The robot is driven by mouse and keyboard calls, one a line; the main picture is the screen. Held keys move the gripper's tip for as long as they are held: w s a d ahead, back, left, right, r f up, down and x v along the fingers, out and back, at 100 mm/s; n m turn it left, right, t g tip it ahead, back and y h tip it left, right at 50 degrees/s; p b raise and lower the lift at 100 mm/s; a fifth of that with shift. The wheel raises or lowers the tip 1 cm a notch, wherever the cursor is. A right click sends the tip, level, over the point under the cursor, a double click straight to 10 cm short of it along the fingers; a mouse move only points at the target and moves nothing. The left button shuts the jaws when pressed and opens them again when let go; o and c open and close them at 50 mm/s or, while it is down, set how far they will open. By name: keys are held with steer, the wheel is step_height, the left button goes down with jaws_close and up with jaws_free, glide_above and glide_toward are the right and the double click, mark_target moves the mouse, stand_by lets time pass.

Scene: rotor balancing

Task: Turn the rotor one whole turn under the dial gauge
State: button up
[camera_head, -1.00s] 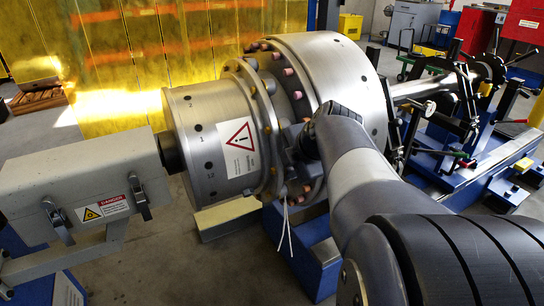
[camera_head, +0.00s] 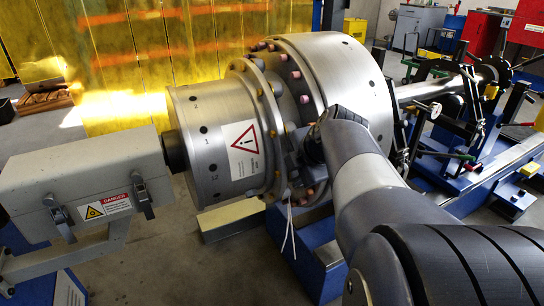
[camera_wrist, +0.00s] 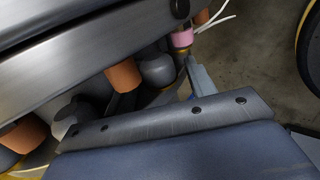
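The rotor (camera_head: 345,75) is a large grey metal cylinder with a narrower drum at left and a bolted flange between them. A white warning label (camera_head: 243,150) on the drum faces me. Pink and orange bolt caps ring the flange. A small round dial, seemingly the dial gauge (camera_head: 435,110), stands by the shaft at right. My gripper (camera_head: 303,158) is at the near side of the flange, low among the bolts. In the wrist view, orange caps (camera_wrist: 124,76) and a pink one (camera_wrist: 182,38) lie close ahead. The fingertips are hidden, so I cannot tell whether they grip anything.
A grey box (camera_head: 80,190) with a danger label joins the drum at left. A blue stand (camera_head: 320,260) is beneath the rotor. Blue rails (camera_head: 490,175) with clamps are at right, and yellow translucent curtains (camera_head: 150,60) hang behind. White cords (camera_head: 290,232) dangle below the flange.

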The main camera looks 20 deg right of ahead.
steer(key=shift+o, duration=0.4)
steer(key=shift+r, duration=0.1)
steer(key=p+v, duration=0.3)
steer(key=v, duration=0.7)
steer(key=shift+s+r+p, duration=0.2)
steer(key=shift+s+p, duration=0.1)
